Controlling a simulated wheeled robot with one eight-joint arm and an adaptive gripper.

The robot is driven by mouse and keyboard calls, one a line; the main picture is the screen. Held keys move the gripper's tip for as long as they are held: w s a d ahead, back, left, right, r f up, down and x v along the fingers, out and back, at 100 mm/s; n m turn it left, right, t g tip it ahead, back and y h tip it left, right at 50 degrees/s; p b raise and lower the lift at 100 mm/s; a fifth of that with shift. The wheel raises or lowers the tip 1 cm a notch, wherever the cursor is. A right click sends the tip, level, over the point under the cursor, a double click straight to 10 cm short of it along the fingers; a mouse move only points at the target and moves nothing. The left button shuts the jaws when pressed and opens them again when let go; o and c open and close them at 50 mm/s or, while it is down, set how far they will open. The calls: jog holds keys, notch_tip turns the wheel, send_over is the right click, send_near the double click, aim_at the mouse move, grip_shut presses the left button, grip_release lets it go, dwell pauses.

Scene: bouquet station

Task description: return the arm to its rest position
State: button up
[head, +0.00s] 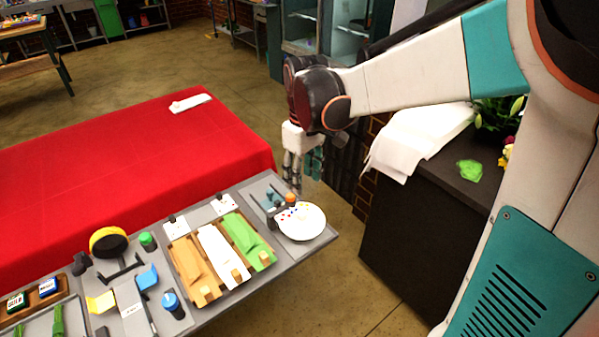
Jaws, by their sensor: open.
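My gripper (303,172) hangs at the end of my arm in the head view, fingers pointing down. It is beyond the far right corner of the grey work table (318,246), above the floor or the table's edge; the exact height is hard to tell. The fingers look apart and nothing shows between them. A white round plate (301,224) with small coloured spots sits on the table's right end, nearest to the gripper, and the gripper appears clear of it.
A tray (222,291) holds brown, white and green wraps. A red-covered table (130,165) lies behind, with a white item (190,103) on it. A dark counter (415,235) with white sheets (415,135) stands right. Floor (340,300) is open between.

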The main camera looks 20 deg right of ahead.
jog(key=s+r+m+t, duration=0.2)
jog(key=s+t, duration=0.1)
jog(key=s, duration=0.5)
jog(key=s+r+m+t, duration=0.3)
jog(key=s+t, duration=0.1)
jog(key=s, duration=0.4)
jog(key=shift+d+r, duration=0.15)
jog(key=shift+r, duration=0.15)
dwell(1.5)
